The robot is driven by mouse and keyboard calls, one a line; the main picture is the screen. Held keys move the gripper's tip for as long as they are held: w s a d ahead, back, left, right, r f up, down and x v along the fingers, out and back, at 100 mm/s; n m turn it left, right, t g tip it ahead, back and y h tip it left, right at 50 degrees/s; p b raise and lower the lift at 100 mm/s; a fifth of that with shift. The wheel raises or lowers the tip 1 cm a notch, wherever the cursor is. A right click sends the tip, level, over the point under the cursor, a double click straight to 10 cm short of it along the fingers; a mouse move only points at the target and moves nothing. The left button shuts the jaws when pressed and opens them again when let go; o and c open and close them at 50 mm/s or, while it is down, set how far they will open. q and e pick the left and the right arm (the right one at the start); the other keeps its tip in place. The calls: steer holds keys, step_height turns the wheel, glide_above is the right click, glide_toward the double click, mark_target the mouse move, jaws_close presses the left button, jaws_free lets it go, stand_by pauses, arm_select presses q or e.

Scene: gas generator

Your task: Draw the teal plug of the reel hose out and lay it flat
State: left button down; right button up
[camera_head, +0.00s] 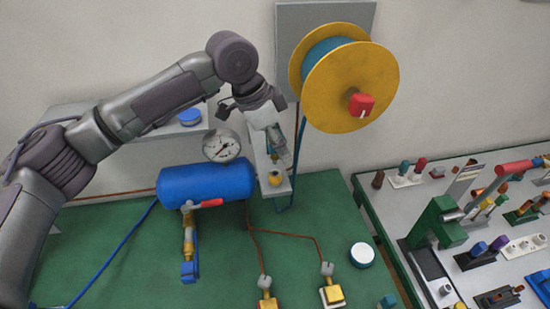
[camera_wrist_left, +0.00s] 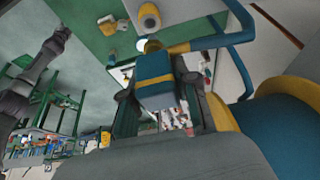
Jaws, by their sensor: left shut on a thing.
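My left gripper (camera_head: 274,135) is shut on the teal plug (camera_wrist_left: 154,75) just above the pale upright bracket. In the left wrist view the plug, with a yellow band, sits between the fingers of the left gripper (camera_wrist_left: 160,100). The blue hose (camera_wrist_left: 240,20) loops beside it; in the head view the hose (camera_head: 301,132) hangs below the yellow reel (camera_head: 345,78). The gripper mostly hides the plug in the head view. I cannot tell whether its tip touches a socket. A grey arm at the left of the wrist view ends in a small gripper (camera_wrist_left: 62,34), jaws unclear.
A blue tank (camera_head: 205,185) with a gauge (camera_head: 221,146) stands left of the bracket (camera_head: 262,160), which carries a brass fitting (camera_head: 275,178). A white round lid (camera_head: 362,255) lies on the green bench (camera_head: 325,215). A crowded tool table (camera_head: 395,215) stands at right.

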mark_target(281, 133)
arm_select(q)
steer(key=shift+r, duration=0.15)
steer(key=shift+r, duration=1.4)
steer(key=shift+f, duration=0.1)
stand_by(0.6)
